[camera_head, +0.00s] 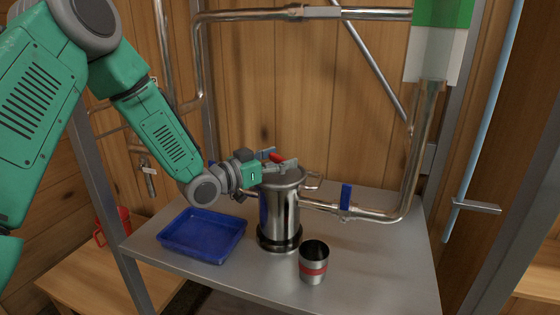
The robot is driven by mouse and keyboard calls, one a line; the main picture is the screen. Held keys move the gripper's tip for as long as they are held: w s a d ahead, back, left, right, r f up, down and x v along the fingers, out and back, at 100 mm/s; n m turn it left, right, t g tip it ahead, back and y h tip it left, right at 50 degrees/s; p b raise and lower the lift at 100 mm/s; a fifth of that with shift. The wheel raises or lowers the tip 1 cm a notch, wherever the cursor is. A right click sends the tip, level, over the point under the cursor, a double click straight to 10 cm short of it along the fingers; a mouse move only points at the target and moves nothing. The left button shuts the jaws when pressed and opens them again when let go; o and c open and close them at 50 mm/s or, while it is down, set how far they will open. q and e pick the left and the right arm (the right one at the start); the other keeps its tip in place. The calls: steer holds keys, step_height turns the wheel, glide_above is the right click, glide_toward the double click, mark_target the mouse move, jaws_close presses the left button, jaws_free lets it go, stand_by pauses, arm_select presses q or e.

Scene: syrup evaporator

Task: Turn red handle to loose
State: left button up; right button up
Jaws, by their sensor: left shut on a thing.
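A steel pot (279,220) with a lid stands on the grey shelf. A small red handle (278,157) shows just above the pot's lid. My left gripper (286,166) reaches in from the left over the top of the pot, with its fingers at the red handle and shut on it. The fingers hide part of the handle, and its exact angle is hard to tell. My right gripper is not in view.
A blue tray (203,234) lies left of the pot, and a steel cup with a red band (313,262) stands in front. A pipe with a blue valve handle (346,196) runs right from the pot. Shelf posts (97,185) frame the left side. The shelf's right front is clear.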

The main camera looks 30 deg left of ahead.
arm_select(q)
steer(key=shift+r+n+t+y+b, duration=0.1)
steer(key=shift+n+t+y+b, duration=0.35)
steer(key=shift+n+y, duration=1.05)
steer(key=shift+a+m+y, duration=0.1)
steer(key=shift+m+y, duration=0.2)
steer(key=o, duration=1.2)
steer(key=shift+w, duration=0.1)
steer(key=shift+c, duration=0.2)
steer(key=shift+a, duration=0.1)
steer(key=s+a, duration=0.1)
steer(key=s, duration=1)
steer(key=shift+s+a, duration=0.25)
steer(key=shift+s, duration=0.15)
